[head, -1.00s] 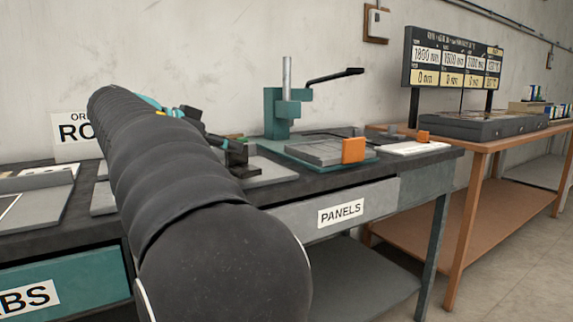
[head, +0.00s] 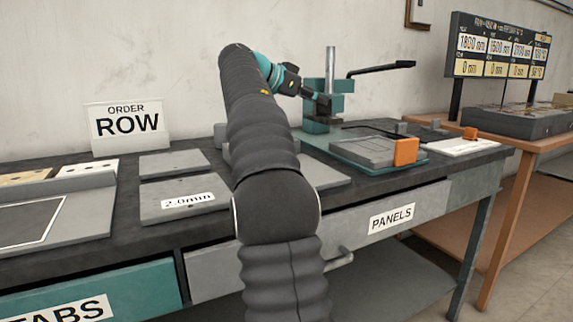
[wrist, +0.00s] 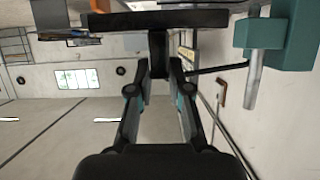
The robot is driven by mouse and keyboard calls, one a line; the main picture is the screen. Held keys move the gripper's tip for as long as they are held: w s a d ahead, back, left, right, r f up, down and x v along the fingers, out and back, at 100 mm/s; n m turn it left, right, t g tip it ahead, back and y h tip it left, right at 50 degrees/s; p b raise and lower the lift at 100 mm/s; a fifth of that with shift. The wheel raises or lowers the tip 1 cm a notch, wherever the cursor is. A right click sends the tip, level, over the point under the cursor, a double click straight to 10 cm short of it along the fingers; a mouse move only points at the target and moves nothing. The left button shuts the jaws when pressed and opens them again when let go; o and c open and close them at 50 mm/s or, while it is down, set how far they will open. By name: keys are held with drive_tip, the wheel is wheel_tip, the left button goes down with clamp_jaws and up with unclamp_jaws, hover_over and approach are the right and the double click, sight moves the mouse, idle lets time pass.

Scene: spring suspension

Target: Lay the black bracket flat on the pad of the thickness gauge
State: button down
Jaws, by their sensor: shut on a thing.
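My gripper (wrist: 158,72) is shut on the black bracket (wrist: 190,19), which shows in the wrist view as a dark bar across the top with a stem between the fingers. In the head view my gripper (head: 306,93) is small, and the dark bracket (head: 325,107) is held up in front of a teal stand (head: 345,86) with a metal post and black lever. This stand may be the thickness gauge; I cannot make out its pad. The stand (wrist: 290,40) fills the upper right of the wrist view, beside the bracket.
Right of the stand, a grey block (head: 362,150) and an orange block (head: 405,151) sit on a teal plate. Grey plates (head: 176,198) lie left of my arm. An ORDER ROW sign (head: 127,126) stands at the back. A display board (head: 498,46) is at the right.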

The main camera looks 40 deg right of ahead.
drive_tip(key=shift+w+a+f+b, duration=0.1)
drive_tip(key=shift+a+f+b, duration=0.35)
drive_tip(key=shift+a+f, duration=2.4)
drive_tip(key=shift+a+f+b, duration=0.4)
drive_tip(key=shift+a+f, duration=2.2)
drive_tip(key=shift+a, duration=0.35)
drive_tip(key=shift+f, duration=0.15)
drive_tip(key=c, duration=1.1)
unclamp_jaws()
drive_tip(key=v, duration=1.2)
drive_tip(key=shift+a, duration=0.15)
